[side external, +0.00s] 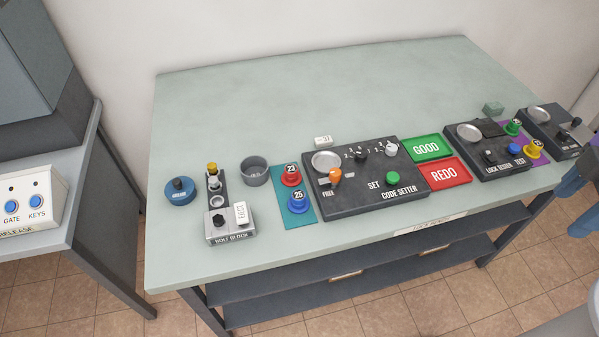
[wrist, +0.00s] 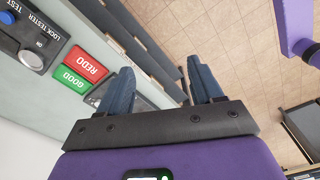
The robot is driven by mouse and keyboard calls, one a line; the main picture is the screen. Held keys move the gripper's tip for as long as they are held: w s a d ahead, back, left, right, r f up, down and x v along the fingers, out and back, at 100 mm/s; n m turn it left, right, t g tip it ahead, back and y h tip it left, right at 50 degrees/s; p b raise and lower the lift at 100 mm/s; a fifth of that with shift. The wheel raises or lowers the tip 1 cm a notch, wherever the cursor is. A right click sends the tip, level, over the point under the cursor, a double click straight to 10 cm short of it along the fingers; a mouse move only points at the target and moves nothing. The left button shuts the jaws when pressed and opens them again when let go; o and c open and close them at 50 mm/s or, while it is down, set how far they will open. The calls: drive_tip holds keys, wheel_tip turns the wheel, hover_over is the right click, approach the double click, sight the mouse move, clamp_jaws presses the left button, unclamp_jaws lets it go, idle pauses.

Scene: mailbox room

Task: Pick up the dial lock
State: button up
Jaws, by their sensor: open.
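No thing in view is labelled dial lock. A round blue piece with a dark knob (side external: 180,190) stands at the left end of the bench and may be it; I cannot tell for sure. Red (side external: 291,178) and blue (side external: 299,202) numbered knob-like pieces stand on a teal mat. Green (side external: 513,127) and yellow (side external: 533,150) ones stand on a purple mat at the right. My gripper (wrist: 160,88) is open and empty, its blue fingers apart. Part of it shows at the right edge of the side external view, far from the blue piece.
The bench (side external: 300,95) also carries the bolt block (side external: 230,226), a grey cup (side external: 254,171), the code setter (side external: 365,195), GOOD (side external: 426,148) and REDO (side external: 445,172) trays and the lock tester (side external: 490,160). Its back half is clear. A release box (side external: 25,200) stands left.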

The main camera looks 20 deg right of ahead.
drive_tip(key=w+a+f+m+t+y, duration=0.1)
drive_tip(key=w+a+m+y, duration=0.1)
drive_tip(key=w+a, duration=1.6)
drive_tip(key=m+t, duration=0.2)
approach(291, 169)
drive_tip(key=shift+y, duration=0.3)
drive_tip(key=x, duration=0.4)
drive_tip(key=shift+w+d+f, duration=0.15)
drive_tip(key=shift+w+d, duration=0.1)
drive_tip(key=shift+w, duration=0.1)
drive_tip(key=shift+s+x, duration=0.2)
drive_tip(key=shift+x, duration=2.7)
drive_tip(key=c, duration=1.2)
